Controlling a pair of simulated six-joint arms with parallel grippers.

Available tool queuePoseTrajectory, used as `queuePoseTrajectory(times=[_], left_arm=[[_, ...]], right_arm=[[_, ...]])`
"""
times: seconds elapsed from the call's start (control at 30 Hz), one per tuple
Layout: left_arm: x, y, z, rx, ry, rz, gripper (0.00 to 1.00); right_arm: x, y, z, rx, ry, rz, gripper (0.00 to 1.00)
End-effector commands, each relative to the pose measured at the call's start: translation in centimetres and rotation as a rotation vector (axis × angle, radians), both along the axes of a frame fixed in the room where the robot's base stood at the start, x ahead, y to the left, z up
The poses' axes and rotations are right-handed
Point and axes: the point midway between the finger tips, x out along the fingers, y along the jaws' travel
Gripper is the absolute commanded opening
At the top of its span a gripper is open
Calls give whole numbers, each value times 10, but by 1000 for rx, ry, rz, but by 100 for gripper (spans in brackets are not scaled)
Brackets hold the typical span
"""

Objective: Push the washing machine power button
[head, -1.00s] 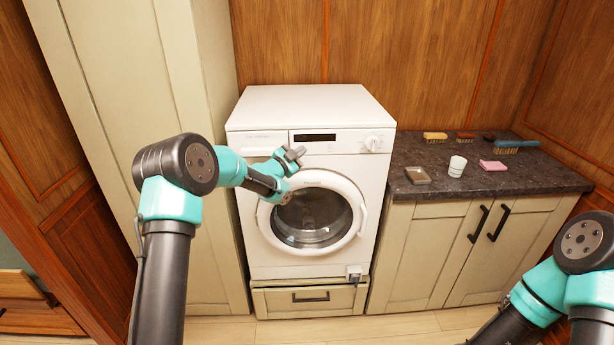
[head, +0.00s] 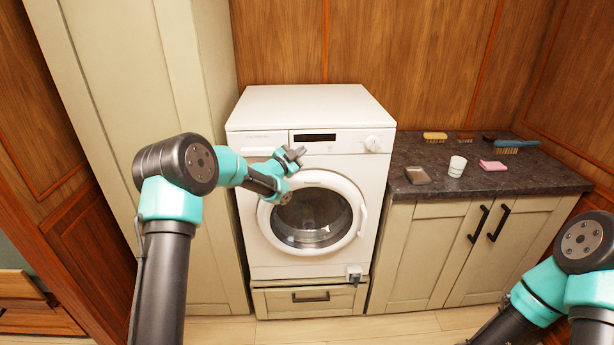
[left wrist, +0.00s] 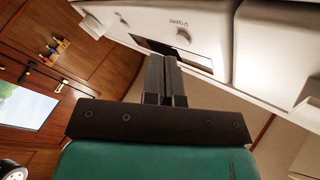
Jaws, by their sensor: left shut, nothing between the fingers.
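The white washing machine (head: 262,222) stands in the middle of the head view, with a dark display (head: 314,138) and a round dial (head: 373,143) on its upper front. In the left wrist view, a small round power button (left wrist: 184,36) sits beside the upside-down word "Power", near the dark display strip (left wrist: 200,62). My left gripper (head: 299,153) is shut and empty in front of the panel, below the display in the head view. In the left wrist view its fingertips (left wrist: 163,58) overlap the display, just short of the button in the picture. Contact cannot be told. My right gripper is out of view.
A tall cream cabinet (head: 130,90) stands left of the machine. A drawer (head: 310,299) is under the machine.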

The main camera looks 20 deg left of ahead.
Motion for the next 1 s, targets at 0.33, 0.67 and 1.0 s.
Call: queuePoseTrajectory(times=[0.33,0.67,1.0], left_arm=[[4,1,0,0,0,0,0],[9,3,0,0,0,0,0],[9,3,0,0,0,0,0]], right_arm=[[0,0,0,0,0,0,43],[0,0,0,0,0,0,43],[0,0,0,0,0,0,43]])
